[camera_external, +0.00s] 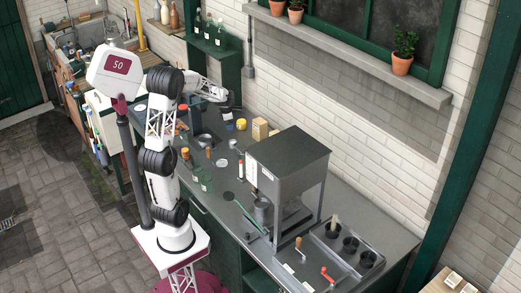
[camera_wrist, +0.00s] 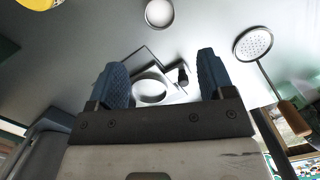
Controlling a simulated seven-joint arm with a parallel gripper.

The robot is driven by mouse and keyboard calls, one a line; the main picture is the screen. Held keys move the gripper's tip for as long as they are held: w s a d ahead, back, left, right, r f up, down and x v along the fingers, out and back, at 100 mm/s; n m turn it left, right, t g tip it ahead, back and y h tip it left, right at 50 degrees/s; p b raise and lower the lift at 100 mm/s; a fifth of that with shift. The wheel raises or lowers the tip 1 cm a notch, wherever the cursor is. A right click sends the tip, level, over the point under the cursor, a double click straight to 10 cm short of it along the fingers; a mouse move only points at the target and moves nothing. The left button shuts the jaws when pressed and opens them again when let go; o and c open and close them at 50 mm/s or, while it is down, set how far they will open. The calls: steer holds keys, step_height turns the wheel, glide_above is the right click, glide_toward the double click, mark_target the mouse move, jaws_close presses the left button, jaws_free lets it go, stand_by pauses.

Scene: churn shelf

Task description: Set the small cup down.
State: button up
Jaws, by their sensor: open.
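In the wrist view my gripper (camera_wrist: 162,78) is open, with its two blue fingers wide apart. A small round pale cup (camera_wrist: 150,90) shows between and beyond the fingers. It appears to stand on a light square plate (camera_wrist: 174,76) on the grey bench. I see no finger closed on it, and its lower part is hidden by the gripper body. In the outside view the end of my arm is over the far part of the bench, and its fingertips cannot be made out clearly. I cannot pick out the cup surely there.
A round perforated strainer (camera_wrist: 253,43) with a wooden handle lies to the right in the wrist view. A pale round thing (camera_wrist: 159,13) and a yellow thing (camera_wrist: 38,3) are farther off. A grey hooded machine (camera_external: 288,152) and a tray of dark pots (camera_external: 368,259) stand on the bench.

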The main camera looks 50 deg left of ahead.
steer(key=s+d+r+m, duration=0.45)
steer(key=d+m, duration=0.25)
steer(key=d, duration=0.2)
steer(key=s+d+r+m, duration=0.45)
steer(key=d+m, duration=0.25)
steer(key=d, duration=0.2)
steer(key=s+d+r+m, duration=0.1)
steer(key=s+d+m, duration=0.5)
steer(key=s+m, duration=0.2)
steer(key=s+d+m+t, duration=0.1)
steer(key=s+d+m, duration=0.5)
steer(key=s+m, duration=0.3)
steer(key=shift+s+r, duration=0.4)
steer(key=shift+s, duration=0.15)
